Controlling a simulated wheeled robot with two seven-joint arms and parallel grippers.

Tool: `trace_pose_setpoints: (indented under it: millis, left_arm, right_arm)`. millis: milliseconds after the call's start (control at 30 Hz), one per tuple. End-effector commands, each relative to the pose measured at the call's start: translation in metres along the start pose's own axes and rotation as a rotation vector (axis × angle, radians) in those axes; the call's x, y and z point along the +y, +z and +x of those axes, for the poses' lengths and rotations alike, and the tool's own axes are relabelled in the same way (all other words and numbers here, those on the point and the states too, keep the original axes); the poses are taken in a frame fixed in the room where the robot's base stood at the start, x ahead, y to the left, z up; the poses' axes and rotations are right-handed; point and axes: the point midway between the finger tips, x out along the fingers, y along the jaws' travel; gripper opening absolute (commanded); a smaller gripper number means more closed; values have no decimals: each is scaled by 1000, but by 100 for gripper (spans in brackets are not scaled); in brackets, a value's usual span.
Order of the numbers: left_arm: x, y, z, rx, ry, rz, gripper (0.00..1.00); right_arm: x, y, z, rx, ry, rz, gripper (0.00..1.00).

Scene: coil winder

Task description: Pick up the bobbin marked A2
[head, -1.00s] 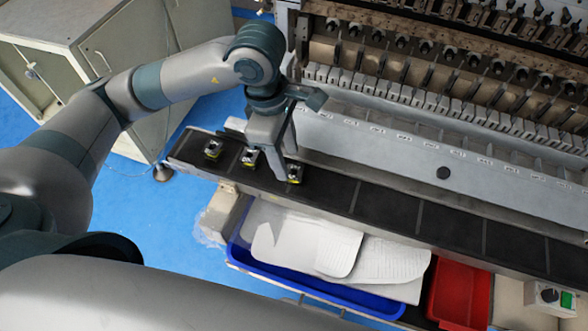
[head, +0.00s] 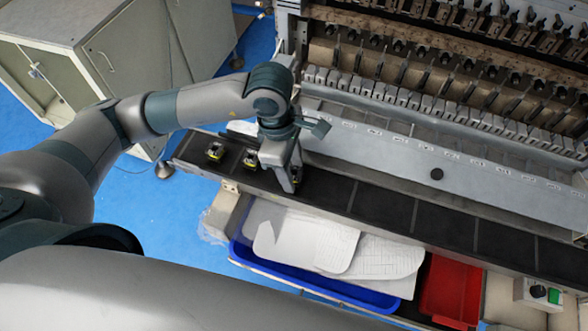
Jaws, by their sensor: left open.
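Several small dark bobbins with yellow at the base stand on the black belt strip (head: 380,203) in front of the winder. One bobbin (head: 215,152) is at the far left, and a second bobbin (head: 250,159) is right of it. A third (head: 297,173) is mostly hidden by my left gripper (head: 290,179). The marks on the bobbins are too small to read, so I cannot tell which is A2. My left gripper is open, pointing down with its fingers at the third bobbin. Whether they touch it is unclear. My right gripper is out of view.
The winder's labelled grey ledge (head: 400,150) runs close behind the strip. In front are a blue tray (head: 262,268) holding white sheets (head: 305,240), a red bin (head: 447,290) and a switch box (head: 540,294). A cabinet (head: 75,50) stands left. The strip's right part is clear.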

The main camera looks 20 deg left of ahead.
Motion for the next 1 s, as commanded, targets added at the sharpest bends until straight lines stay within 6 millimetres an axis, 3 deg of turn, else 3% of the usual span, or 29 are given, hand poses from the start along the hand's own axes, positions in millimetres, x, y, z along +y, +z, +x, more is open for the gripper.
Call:
trace_pose_setpoints:
  millis: [500,667,1000]
  left_arm:
    - [0,0,3,0,1,0,44]
    - [0,0,2,0,1,1,8]
    - [0,0,2,0,1,1,7]
  right_arm:
    - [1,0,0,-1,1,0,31]
    - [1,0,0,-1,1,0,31]
    - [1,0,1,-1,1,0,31]
